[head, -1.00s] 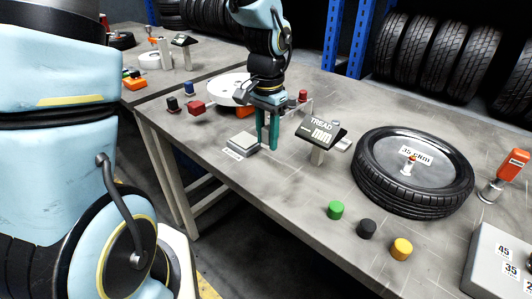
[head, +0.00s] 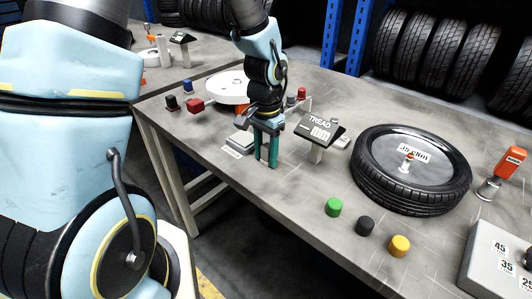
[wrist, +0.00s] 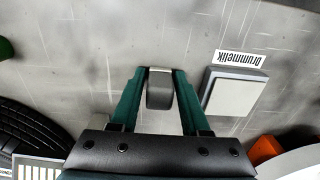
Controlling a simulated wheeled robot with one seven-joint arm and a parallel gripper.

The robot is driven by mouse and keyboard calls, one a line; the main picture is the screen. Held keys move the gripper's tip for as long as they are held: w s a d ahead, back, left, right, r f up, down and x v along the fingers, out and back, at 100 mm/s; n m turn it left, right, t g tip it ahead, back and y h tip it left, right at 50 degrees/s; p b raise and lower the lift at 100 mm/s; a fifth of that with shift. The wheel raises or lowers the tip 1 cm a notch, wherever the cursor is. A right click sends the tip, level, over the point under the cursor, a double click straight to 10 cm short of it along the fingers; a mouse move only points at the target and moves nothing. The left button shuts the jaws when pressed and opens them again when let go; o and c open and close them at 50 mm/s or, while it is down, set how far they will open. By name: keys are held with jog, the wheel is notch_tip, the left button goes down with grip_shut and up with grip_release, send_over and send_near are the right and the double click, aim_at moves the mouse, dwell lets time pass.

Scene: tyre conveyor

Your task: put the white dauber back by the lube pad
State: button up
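My gripper (head: 266,163) points down over the near part of the table, just right of a pale square pad (head: 241,139), which I take as the lube pad. In the wrist view the teal fingers (wrist: 160,75) close on both sides of a small block-like piece (wrist: 159,92), dark grey with a pale edge. It appears to be the white dauber, its near face in shadow. In the head view the fingers mostly hide it. Whether the piece touches the table is unclear.
A tread gauge stand (head: 319,135) is close right of my gripper. A tyre (head: 411,170) lies farther right. Green (head: 333,207), black (head: 365,226) and yellow (head: 399,246) caps stand near the front edge. A white disc (head: 227,88) is behind. Bare tabletop lies in front of the stand.

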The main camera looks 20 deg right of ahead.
aim_at(266, 147)
jog(key=shift+o, duration=1.3)
jog(key=shift+r, duration=0.1)
notch_tip(266, 147, up, 12)
jog(key=w+a+f+n+t, duration=0.1)
jog(key=a+f+n, duration=0.2)
jog(key=a+n, duration=0.8)
jog(key=a, duration=1.4)
jog(key=shift+w+t+b, duration=0.15)
jog(key=shift+t+b, duration=0.15)
jog(key=shift+b, duration=0.05)
